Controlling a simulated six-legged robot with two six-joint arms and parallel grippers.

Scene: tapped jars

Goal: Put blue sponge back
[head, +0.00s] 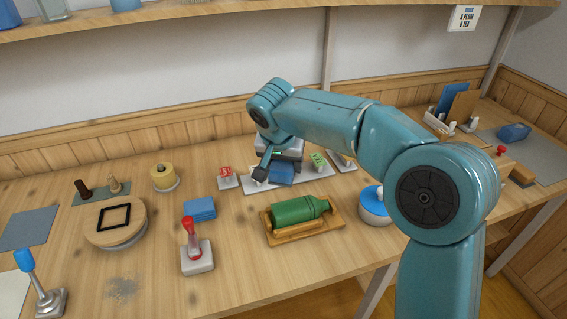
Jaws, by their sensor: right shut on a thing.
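A blue block (282,174), which looks like the blue sponge, is at the white strip tray (315,178) at the back middle of the table. My right gripper (266,165) points down at its left side and is shut on it. The wrist hides its upper part, and I cannot tell whether it touches the tray. Another flat blue piece (200,208), like a folded cloth or sponge, lies on the table to the left. My left gripper is not in view.
A green bottle (298,209) lies on a wooden tray (334,227) in front. A red-handled stand (194,250), a round wooden board (114,229) and a blue-lidded jar (374,204) stand around. Small labelled blocks, red (227,176) and green (318,162), are near the gripper.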

